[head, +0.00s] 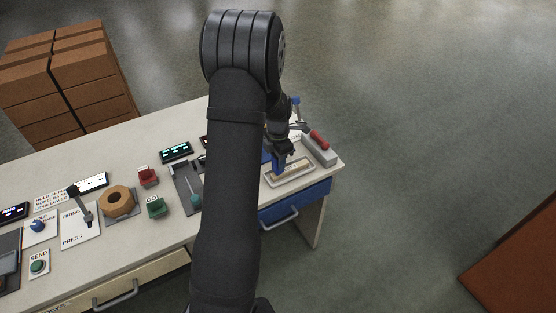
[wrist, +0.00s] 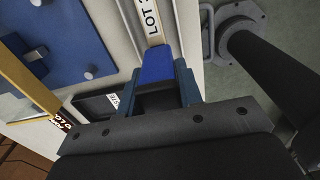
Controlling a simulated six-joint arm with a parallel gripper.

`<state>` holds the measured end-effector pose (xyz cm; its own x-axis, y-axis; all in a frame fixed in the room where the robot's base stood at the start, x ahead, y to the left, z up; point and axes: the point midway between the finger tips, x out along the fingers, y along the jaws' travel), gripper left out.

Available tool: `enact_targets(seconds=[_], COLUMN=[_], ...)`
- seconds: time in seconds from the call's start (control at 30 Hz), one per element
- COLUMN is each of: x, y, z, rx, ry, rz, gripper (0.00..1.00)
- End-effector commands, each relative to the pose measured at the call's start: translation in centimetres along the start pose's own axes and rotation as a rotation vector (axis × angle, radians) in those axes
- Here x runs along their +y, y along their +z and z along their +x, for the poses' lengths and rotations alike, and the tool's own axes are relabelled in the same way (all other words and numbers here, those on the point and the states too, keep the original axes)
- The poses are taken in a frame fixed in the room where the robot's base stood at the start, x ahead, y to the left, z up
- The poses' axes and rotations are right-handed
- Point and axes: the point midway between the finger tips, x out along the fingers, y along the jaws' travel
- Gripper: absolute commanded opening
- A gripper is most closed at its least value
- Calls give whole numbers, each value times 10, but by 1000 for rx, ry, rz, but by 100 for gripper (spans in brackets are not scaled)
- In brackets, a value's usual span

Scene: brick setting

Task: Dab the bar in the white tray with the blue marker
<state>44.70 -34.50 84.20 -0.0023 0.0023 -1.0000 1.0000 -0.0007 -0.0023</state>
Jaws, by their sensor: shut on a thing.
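My gripper (wrist: 160,85) is shut on the blue marker (wrist: 157,65), which sits between its fingers. In the head view the blue marker (head: 279,163) points down at the left part of the white tray (head: 303,180). The pale tan bar (head: 293,169) lies in that tray. In the wrist view the bar (wrist: 152,22) carries dark "LOT" lettering, partly cut off by the frame, and the marker's far end overlaps its near end. I cannot tell whether the marker touches the bar. My arm hides part of the bench.
A grey block with a red handle (head: 319,139) stands just behind the tray, near the bench's right edge. A blue drawer (head: 300,203) is below the tray.

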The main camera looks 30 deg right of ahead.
Motion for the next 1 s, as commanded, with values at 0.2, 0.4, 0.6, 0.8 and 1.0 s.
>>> enact_targets(seconds=[0.2, 0.4, 0.6, 0.8, 1.0], x=[1, 1, 1, 1, 1], y=[1, 1, 1, 0, 0], z=[-20, -36, -52, -63, -64], rx=[-3, -3, -4, -2, -2], ry=[3, 4, 5, 3, 3], rz=[0, 0, 0, 0, 0], gripper=[18, 18, 18, 18, 18])
